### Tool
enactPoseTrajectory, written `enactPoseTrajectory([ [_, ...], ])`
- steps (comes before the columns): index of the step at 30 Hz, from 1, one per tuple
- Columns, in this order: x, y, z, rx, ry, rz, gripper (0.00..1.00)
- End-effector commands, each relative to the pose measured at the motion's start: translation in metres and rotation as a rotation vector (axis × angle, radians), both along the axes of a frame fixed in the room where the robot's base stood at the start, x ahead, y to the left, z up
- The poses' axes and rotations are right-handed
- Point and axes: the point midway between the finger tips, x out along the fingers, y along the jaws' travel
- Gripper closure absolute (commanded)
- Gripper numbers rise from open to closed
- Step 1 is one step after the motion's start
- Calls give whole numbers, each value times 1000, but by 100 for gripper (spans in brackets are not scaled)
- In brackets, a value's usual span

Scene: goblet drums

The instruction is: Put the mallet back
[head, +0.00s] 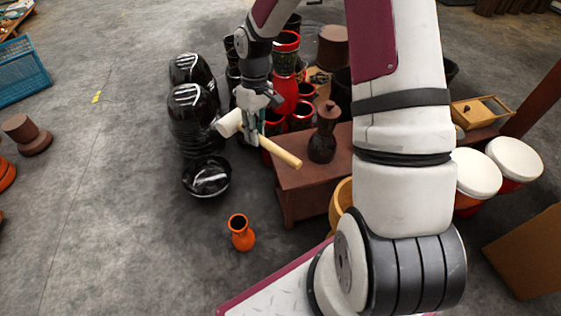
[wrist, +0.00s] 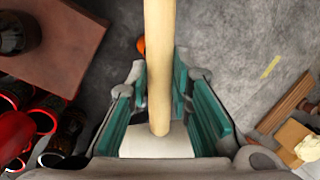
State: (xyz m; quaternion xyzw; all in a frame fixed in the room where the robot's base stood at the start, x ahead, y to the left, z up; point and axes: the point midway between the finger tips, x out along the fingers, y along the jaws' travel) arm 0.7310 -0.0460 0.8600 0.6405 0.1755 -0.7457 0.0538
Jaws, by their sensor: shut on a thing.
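The mallet has a pale wooden handle (head: 280,151) and a thick white head (head: 229,123). My gripper (head: 253,132) is shut on the mallet's handle near the head and holds it in the air, left of the brown wooden bench (head: 298,172). The handle slants down to the right, toward the bench. In the wrist view the handle (wrist: 159,60) runs up between the green finger pads of my gripper (wrist: 160,78), and the white head (wrist: 157,143) lies close to the palm. I cannot tell which spot is the mallet's own place.
Glossy black drums (head: 192,112) stand left of my gripper, and red and black drums (head: 285,85) stand behind it. A dark brown goblet drum (head: 323,135) stands on the bench. A small orange drum (head: 240,233) stands on the floor in front.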

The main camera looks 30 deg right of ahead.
Motion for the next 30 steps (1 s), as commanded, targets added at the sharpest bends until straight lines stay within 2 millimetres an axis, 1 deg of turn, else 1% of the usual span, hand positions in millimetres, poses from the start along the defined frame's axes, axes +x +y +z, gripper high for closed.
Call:
enactPoseTrajectory([
  [1,3,-5,-9,1,0,31,100],
  [7,8,-30,-42,1,-3,230,100],
  [11,11,-53,-74,4,-5,434,100],
  [15,14,-80,-110,6,-7,701,100],
  [21,13,-112,-158,14,-10,1093,100],
  [30,3,-145,-226,29,-10,1692,100],
])
